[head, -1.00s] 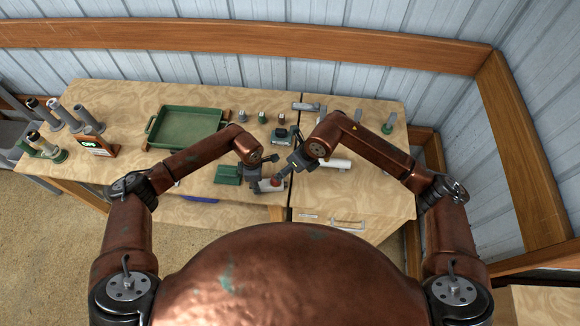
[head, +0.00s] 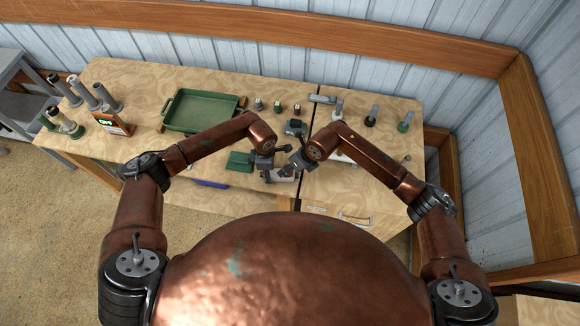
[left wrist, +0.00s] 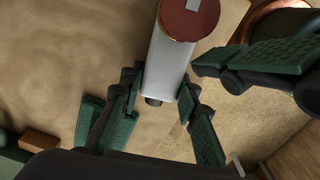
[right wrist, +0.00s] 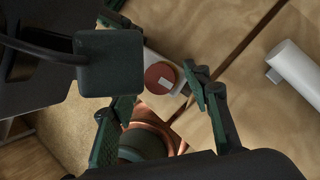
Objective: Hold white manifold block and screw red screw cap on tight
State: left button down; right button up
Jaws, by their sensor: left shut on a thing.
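The white manifold block (left wrist: 167,62) is between the fingers of my left gripper (left wrist: 160,95), which is shut on it above the table. The red screw cap (left wrist: 188,18) sits at the block's end, with a small grey mark on its face. The cap also shows in the right wrist view (right wrist: 158,77). My right gripper (right wrist: 160,92) is open, its fingers on either side of the cap with a gap visible. I cannot tell how tight the cap is. In the head view my left gripper (head: 268,164) and right gripper (head: 295,163) are close together and mostly hide cap and block.
A green tray (head: 201,128) lies at the table's back left. Dark-and-grey posts (head: 97,98) and a small display (head: 106,122) stand at the left end. Several small parts line the back. A white cylinder (right wrist: 295,75) lies to the right on the table.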

grip_shut()
dwell(0.7)
dwell(0.3)
jog(key=shift+a+r, duration=0.1)
jog(key=shift+a+h, duration=0.1)
jog(key=shift+h, duration=0.2)
jog(key=shift+s+a+t+h, duration=0.15)
jog(key=shift+t+h, duration=0.35)
jog(key=shift+h, duration=0.1)
